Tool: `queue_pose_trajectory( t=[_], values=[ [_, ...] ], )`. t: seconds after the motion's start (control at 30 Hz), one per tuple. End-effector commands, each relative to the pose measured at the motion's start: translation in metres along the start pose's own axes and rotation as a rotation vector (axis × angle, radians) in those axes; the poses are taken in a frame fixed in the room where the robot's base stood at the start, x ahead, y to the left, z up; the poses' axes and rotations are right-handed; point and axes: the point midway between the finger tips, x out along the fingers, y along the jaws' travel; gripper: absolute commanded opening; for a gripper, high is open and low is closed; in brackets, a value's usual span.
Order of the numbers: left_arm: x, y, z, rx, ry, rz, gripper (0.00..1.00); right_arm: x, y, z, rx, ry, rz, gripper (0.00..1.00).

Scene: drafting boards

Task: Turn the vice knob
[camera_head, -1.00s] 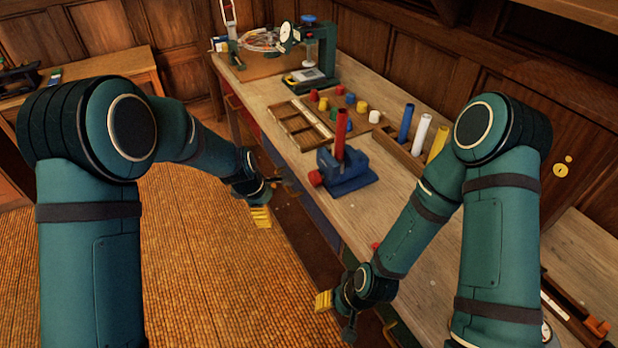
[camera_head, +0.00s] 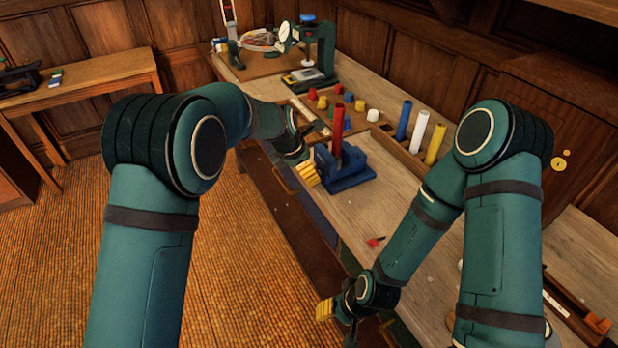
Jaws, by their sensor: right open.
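The blue vice (camera_head: 350,175) stands near the front edge of the workbench with an upright red rod (camera_head: 338,130) in it. Its red knob is hidden behind my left gripper (camera_head: 306,173). That gripper is at the vice's left side, yellow fingertip pads lowered close to it. I cannot tell whether it touches the knob or how far its jaws are apart. My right gripper (camera_head: 334,318) is open and empty, low at the front edge of the bench, well away from the vice.
Behind the vice is a wooden rack (camera_head: 415,160) with blue, white and yellow rods and several coloured caps. A dial gauge stand (camera_head: 318,50) is at the far end. A small red piece (camera_head: 375,242) lies on the bench (camera_head: 347,213) near my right forearm.

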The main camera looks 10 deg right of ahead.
Motion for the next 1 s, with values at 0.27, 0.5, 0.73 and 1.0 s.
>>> queue_pose_trajectory(
  t=[0.27,0.5,0.73,1.0],
  values=[
    [0.041,0.000,0.000,0.001,0.000,0.000,0.81,0.006,0.002,0.003,-0.002,-0.006,-0.001,0.47],
    [0.051,0.000,0.000,0.000,0.000,0.000,0.81,0.007,0.003,0.003,-0.002,-0.007,-0.001,0.47],
    [0.051,0.000,0.000,0.000,0.000,0.000,0.77,0.006,0.002,0.003,-0.002,-0.007,-0.001,0.47],
    [0.051,0.000,0.000,0.001,0.000,0.000,0.12,0.006,0.003,0.003,-0.002,-0.007,-0.001,0.47]
  ],
)
